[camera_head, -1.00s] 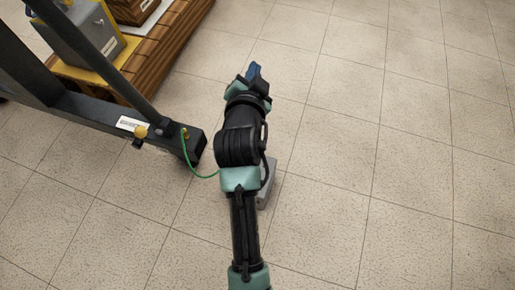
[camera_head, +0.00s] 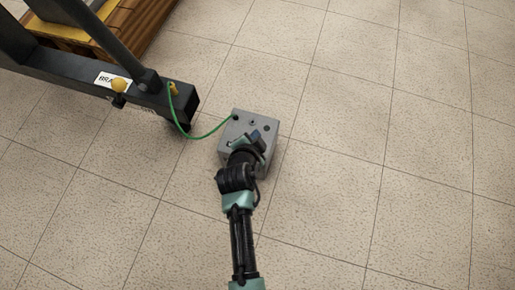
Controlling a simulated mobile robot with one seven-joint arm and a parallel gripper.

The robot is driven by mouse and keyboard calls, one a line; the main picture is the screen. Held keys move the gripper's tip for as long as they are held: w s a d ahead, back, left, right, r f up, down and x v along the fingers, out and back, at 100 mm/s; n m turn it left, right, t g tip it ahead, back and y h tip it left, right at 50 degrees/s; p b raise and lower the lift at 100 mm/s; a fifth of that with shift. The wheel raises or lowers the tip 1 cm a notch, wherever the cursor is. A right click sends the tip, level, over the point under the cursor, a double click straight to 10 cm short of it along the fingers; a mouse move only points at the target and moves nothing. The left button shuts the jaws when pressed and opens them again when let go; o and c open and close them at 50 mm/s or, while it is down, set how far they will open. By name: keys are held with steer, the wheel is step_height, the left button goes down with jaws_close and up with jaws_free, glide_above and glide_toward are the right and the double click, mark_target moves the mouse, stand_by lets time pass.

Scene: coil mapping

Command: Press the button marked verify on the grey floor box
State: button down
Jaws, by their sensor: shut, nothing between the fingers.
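The grey floor box (camera_head: 242,116) stands on the tiled floor in the middle of the head view. Its top carries a few small dark round parts, and a green cable runs into its left corner. My gripper (camera_head: 256,136) is over the near part of the box top and is shut, with nothing held. The arm hides the near left part of the box. I cannot read any marking, so I cannot tell which part is the verify button. I cannot tell whether the fingertips touch the box.
A wooden pallet (camera_head: 137,30) is behind. The floor at the right is clear.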

step_height(320, 180, down, 9)
steer(key=b, duration=0.8)
steer(key=shift+r, duration=0.15)
stand_by(1.7)
steer(key=shift+f+b, duration=0.35)
steer(key=shift+f, duration=0.05)
steer(key=shift+f+b, duration=0.3)
steer(key=shift+f, duration=0.1)
stand_by(0.5)
steer(key=shift+r, duration=0.1)
steer(key=shift+r+p, duration=0.7)
steer(key=shift+p, duration=0.1)
steer(key=shift+r, duration=0.1)
step_height(320, 180, up, 5)
steer(key=p, duration=0.4)
steer(key=shift+p, duration=0.3)
